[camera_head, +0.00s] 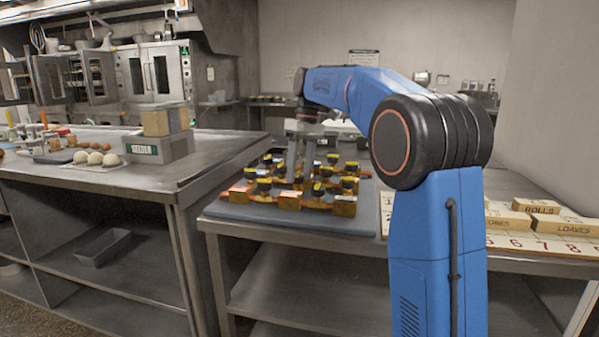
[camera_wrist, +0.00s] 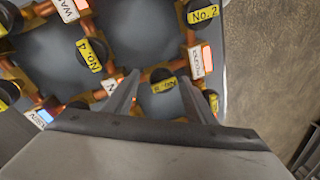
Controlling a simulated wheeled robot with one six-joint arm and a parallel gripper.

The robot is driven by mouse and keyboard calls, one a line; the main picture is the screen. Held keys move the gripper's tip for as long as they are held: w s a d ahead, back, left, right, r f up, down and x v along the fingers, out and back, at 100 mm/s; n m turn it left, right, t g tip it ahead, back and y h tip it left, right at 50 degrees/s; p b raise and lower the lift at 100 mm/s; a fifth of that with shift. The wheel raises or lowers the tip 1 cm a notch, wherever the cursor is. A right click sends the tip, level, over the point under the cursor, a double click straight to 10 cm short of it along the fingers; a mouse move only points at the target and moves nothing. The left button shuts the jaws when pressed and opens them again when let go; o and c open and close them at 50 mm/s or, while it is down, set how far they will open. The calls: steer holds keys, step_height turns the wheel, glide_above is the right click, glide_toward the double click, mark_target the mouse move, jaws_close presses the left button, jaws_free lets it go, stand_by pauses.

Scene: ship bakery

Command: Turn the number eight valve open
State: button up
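A grey board (camera_head: 285,219) on the metal table carries copper pipes and several black valve knobs with yellow labels. In the wrist view, one knob (camera_wrist: 160,75) has a yellow label that looks like No. 8, though it is blurred and turned. My gripper (camera_wrist: 159,82) is open, with one finger on each side of that knob. Whether the fingers touch it I cannot tell. The No. 4 knob (camera_wrist: 90,55) is to its left and the No. 2 knob (camera_wrist: 203,12) is above right. In the head view my gripper (camera_head: 297,176) points down over the board.
Labelled blocks flank the pipes, one lit orange-red (camera_wrist: 201,60) and one lit blue (camera_wrist: 43,117). Neighbouring knobs and pipes stand close around the fingers. A numbered board (camera_head: 545,246) with wooden blocks lies to the right. A counter with a scale (camera_head: 158,148) stands left.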

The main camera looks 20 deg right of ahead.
steer(key=v, duration=1.2)
steer(key=shift+s, duration=0.1)
steer(key=s+a+f+m+t, duration=0.1)
steer(key=s+f, duration=0.2)
steer(key=s, duration=0.4)
steer(key=s+a+f+m+t+h, duration=0.1)
steer(key=s+f, duration=0.2)
steer(key=s, duration=0.4)
steer(key=s+a+f+m+t, duration=0.1)
steer(key=s+f, duration=0.2)
steer(key=s, duration=0.4)
steer(key=s+f+m+t+h, duration=0.1)
steer(key=s+f+m+t, duration=0.2)
steer(key=s+f, duration=1.7)
step_height(320, 180, down, 3)
steer(key=shift+s+d+r, duration=0.1)
steer(key=shift+s+d, duration=0.15)
